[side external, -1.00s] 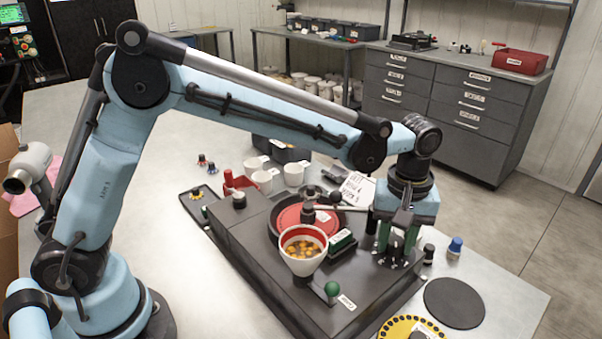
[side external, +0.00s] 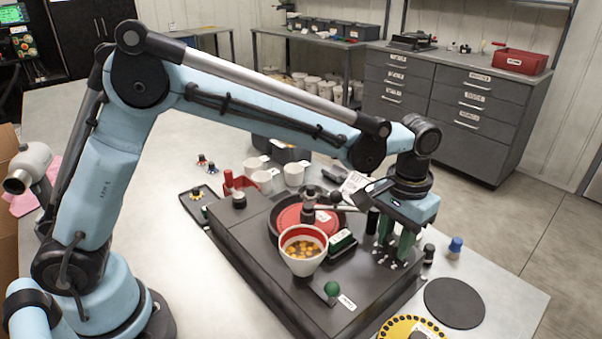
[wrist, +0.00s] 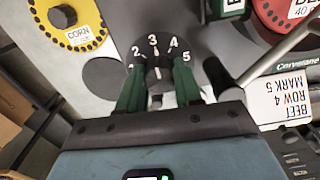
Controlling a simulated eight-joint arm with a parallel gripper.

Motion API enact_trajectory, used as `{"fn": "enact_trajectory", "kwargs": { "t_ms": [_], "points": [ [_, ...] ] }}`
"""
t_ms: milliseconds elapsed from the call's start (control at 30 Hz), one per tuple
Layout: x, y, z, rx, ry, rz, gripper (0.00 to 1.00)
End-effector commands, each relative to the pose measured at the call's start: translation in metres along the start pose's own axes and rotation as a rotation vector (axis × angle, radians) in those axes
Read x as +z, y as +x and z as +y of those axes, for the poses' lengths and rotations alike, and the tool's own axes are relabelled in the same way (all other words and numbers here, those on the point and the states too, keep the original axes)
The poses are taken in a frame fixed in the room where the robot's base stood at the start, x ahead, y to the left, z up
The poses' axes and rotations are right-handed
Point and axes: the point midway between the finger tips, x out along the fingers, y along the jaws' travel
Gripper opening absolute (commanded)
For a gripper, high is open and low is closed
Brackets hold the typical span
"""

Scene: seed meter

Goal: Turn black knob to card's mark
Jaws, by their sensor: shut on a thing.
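The black knob (wrist: 158,72) sits on the grey meter housing (wrist: 125,15), between my fingers in the wrist view. Numbers arc around it; 2, 3, 4 and 5 are readable. A white line on the knob shows below the 3, but its exact reading is unclear. My gripper (wrist: 158,66) has green fingers and is shut on the knob; it also shows in the side view (side external: 396,250), where the fingers largely hide the knob. The white card (wrist: 285,98) reads "BEET, ROW 4, MARK 5"; in the side view it (side external: 353,183) lies behind the housing.
A grey lever (wrist: 280,50) with a black handle (wrist: 216,72) is close to my right finger in the wrist view. A cup of seeds (side external: 303,251), a green-balled lever (side external: 332,289) and a yellow plate (side external: 398,325) stand nearby. A blue-topped peg (side external: 455,246) stands right of the housing.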

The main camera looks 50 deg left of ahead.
Motion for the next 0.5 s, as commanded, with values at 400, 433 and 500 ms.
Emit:
{"fn": "enact_trajectory", "kwargs": {
  "t_ms": [400,433,500],
  "points": [
    [0.0002,-0.0005,-0.0008,0.000,0.396,-0.001,0.04],
    [0.0002,-0.0005,-0.0008,0.000,0.424,-0.001,0.04],
    [0.0001,-0.0005,-0.0009,0.000,0.491,-0.001,0.04]
  ]
}}
